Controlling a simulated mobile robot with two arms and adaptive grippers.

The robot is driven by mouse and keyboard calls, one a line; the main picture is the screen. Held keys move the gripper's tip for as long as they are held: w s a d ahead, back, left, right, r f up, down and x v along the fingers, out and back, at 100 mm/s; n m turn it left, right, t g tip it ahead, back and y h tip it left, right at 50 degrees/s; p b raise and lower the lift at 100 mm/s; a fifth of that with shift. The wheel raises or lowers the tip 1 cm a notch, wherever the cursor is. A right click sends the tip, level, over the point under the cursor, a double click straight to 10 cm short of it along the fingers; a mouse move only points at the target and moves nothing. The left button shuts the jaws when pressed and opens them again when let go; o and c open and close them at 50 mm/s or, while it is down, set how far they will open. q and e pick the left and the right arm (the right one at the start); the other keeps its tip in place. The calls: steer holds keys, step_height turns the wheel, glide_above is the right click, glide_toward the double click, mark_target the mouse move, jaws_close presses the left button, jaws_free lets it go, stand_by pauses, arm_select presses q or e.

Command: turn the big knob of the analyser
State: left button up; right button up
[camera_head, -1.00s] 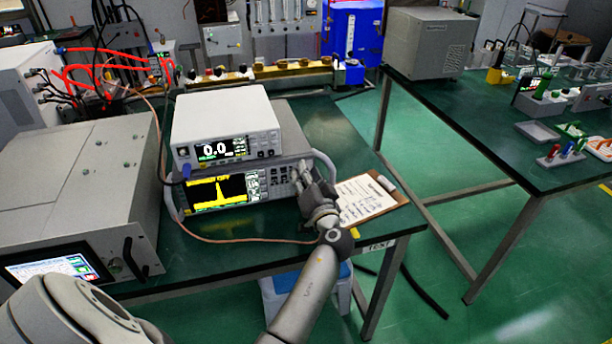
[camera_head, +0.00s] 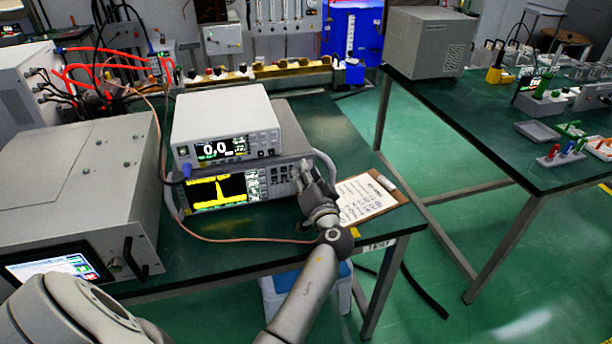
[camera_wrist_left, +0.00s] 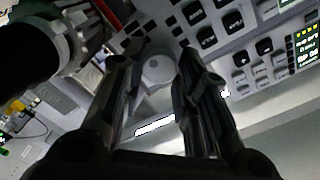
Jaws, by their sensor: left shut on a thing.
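The analyser (camera_head: 215,190) is the lower instrument of a stack on the green bench, with a yellow trace on its dark screen. My left gripper (camera_head: 305,178) is at the right end of its front panel. In the left wrist view, the big round grey knob (camera_wrist_left: 157,72) shows between the two dark fingers (camera_wrist_left: 152,60) of my left gripper, which is shut on it. In the head view the knob is hidden behind the gripper. My right gripper is not in view.
A white meter (camera_head: 222,125) reading 0.0 stands on the analyser. A clipboard (camera_head: 368,197) lies close to the right of my gripper. A large grey unit (camera_head: 75,200) stands at the left. A thin copper-coloured cable loops in front of the analyser.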

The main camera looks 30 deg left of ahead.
arm_select(q)
steer(key=m, duration=0.3)
steer(key=shift+r, duration=0.1)
steer(key=shift+m+p, duration=0.6)
steer(key=shift+m, duration=1.3)
steer(key=o, duration=1.1)
steer(key=shift+w, duration=0.1)
steer(key=shift+c, duration=0.2)
